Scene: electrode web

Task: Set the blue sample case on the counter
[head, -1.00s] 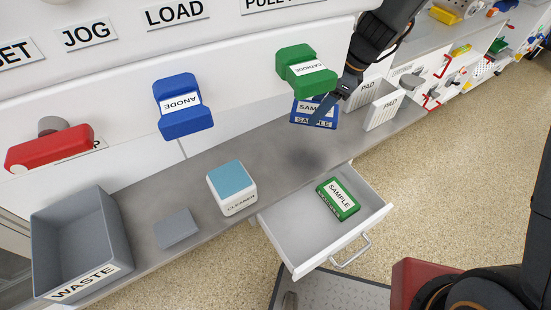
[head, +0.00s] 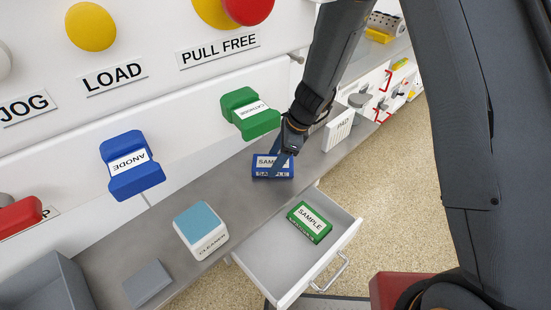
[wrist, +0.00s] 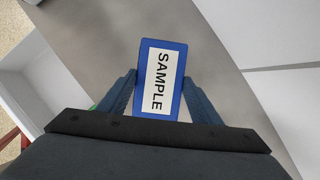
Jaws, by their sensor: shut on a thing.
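The blue sample case (head: 273,168) has a white SAMPLE label and is at the grey counter (head: 185,190), below the green CATHODE block. My gripper (head: 280,166) is shut on it from above. In the wrist view the case (wrist: 161,80) sits between the two fingers (wrist: 159,92), label facing the camera. The case is at or very near the counter surface; I cannot tell whether it touches. Part of its right side is hidden behind a finger in the head view.
An open drawer (head: 272,270) below the counter holds a green sample case (head: 309,222). A cleaner block (head: 201,230), a grey pad (head: 147,284) and a grey waste bin (head: 45,283) are to the left. A PAD holder (head: 339,130) is close on the right. ANODE (head: 132,165) and CATHODE (head: 250,114) blocks overhang the counter.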

